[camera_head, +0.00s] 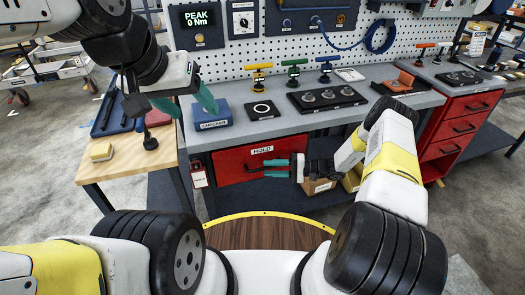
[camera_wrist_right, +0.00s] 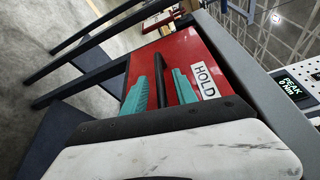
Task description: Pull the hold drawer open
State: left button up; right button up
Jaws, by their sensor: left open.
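The hold drawer (camera_head: 232,160) has a red front with a white HOLD label and sits under the grey workbench top, looking closed. Its dark handle (camera_wrist_right: 160,80) shows in the right wrist view. My right gripper (camera_head: 277,168) is at the drawer front, its two teal fingers apart. In the right wrist view the right gripper (camera_wrist_right: 162,95) has one finger on each side of the handle, with red showing between; I cannot tell whether either finger touches it. My left gripper (camera_head: 187,104) is open and empty, raised above the wooden side table, away from the drawer.
On the bench (camera_head: 228,131) are a blue CHECKED box (camera_head: 211,116), a black socket tray (camera_head: 327,97) and coloured T-handle tools. A red drawer cabinet (camera_head: 455,127) stands at right.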

aim_at(264, 168)
jog(key=shift+w+a+f, duration=0.1)
jog(key=shift+a+f, duration=0.05)
jog(key=shift+a, duration=1.4)
grip_shut()
